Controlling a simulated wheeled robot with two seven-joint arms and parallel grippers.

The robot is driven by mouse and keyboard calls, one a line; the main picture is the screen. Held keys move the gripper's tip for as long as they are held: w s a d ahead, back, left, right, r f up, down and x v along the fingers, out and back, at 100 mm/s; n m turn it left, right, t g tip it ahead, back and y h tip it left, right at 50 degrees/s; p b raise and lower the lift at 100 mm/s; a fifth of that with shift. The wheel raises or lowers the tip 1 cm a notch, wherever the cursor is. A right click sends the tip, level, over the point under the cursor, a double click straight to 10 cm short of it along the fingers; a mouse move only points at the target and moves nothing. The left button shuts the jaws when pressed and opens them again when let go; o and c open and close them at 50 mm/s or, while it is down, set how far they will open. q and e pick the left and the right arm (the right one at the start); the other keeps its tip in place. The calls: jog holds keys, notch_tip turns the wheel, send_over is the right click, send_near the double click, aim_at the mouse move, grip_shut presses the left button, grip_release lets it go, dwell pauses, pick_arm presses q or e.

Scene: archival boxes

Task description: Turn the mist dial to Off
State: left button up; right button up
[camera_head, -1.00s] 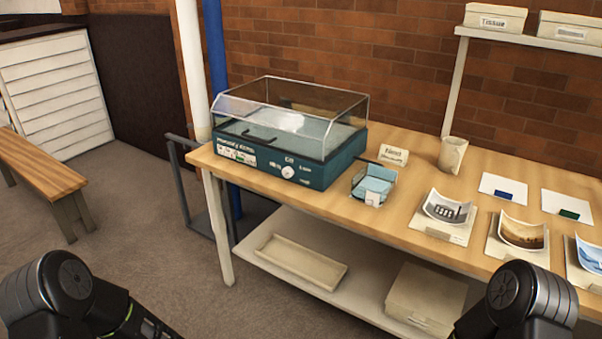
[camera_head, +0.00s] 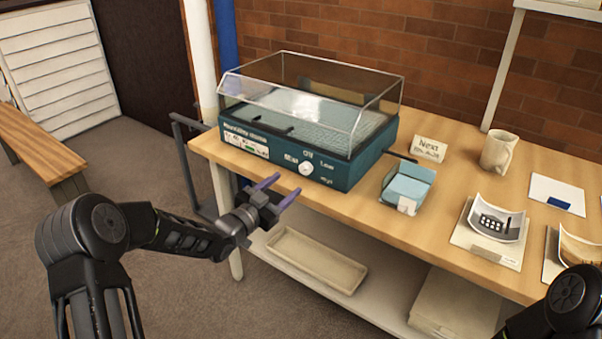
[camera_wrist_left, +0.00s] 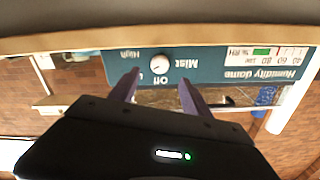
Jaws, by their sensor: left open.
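The humidity dome (camera_head: 290,120) is a teal base with a clear lid, standing on the wooden table. Its white round mist dial (camera_head: 306,168) sits on the front panel, with "Off" above it, "Low" to its right and "High" lower right. Which label the dial points to is too small to tell. My left gripper (camera_head: 283,188) is open and empty, in front of and below the panel, apart from the dial. In the left wrist view the picture is upside down; the dial (camera_wrist_left: 159,64) shows near the gap between the fingertips (camera_wrist_left: 159,77). My right gripper is out of view.
The table's front edge (camera_head: 390,229) runs just behind my left gripper. A small teal tray (camera_head: 408,186), a "Next" card (camera_head: 429,149) and a mug (camera_head: 498,151) stand right of the dome. A lower shelf holds a shallow tray (camera_head: 315,262).

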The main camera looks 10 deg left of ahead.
aim_at(303, 170)
pick_arm(q)
jog(key=x, duration=0.7)
jog(key=shift+w+d+p, duration=0.1)
jog(key=shift+w+p, duration=0.2)
jog(key=shift+p, duration=0.05)
grip_shut()
